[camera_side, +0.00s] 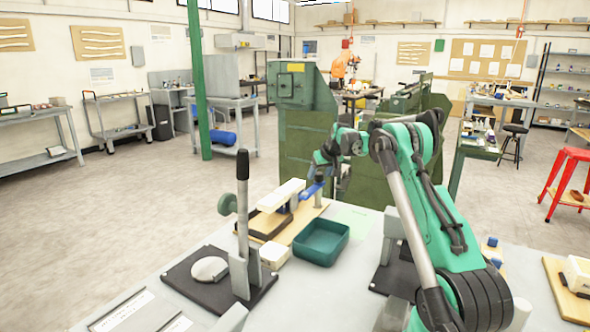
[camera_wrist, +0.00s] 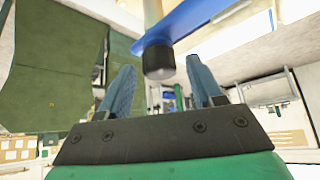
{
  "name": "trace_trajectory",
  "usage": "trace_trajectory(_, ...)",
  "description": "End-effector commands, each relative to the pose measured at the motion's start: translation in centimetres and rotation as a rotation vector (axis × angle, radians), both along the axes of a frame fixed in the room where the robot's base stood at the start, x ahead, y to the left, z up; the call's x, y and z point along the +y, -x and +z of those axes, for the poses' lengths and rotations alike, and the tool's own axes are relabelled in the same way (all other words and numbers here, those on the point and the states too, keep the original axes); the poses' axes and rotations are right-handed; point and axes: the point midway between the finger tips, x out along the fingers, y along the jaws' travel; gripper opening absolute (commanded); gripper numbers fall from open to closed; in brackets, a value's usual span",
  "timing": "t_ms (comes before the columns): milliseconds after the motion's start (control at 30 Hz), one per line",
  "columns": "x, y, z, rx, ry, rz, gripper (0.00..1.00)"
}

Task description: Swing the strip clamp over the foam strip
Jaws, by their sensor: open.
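A pale foam strip (camera_side: 282,195) lies on a dark support on a wooden board (camera_side: 296,228) in the side view. The blue strip clamp (camera_side: 312,190) is at the strip's right end. In the wrist view, its blue bar (camera_wrist: 212,24) crosses the top, with a black round-ended piece (camera_wrist: 158,62) beside it. My gripper (camera_wrist: 158,84) is open, and this black piece appears between its fingers. A gap shows on both sides; depth is unclear. In the side view, my gripper (camera_side: 326,170) is close above the clamp, partly hidden by my arm.
A teal tray (camera_side: 320,242) stands in front of the board. A dark fixture with an upright lever (camera_side: 243,205) is at the left, with a small pale block (camera_side: 274,254) beside it. A green machine (camera_side: 304,125) stands behind the table.

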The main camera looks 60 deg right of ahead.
Motion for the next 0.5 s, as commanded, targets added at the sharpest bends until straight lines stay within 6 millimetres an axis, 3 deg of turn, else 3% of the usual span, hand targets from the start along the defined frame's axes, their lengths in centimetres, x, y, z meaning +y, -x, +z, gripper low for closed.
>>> trace_trajectory(500,-0.13,-0.14,0.09,0.001,0.0,-0.001,0.6)
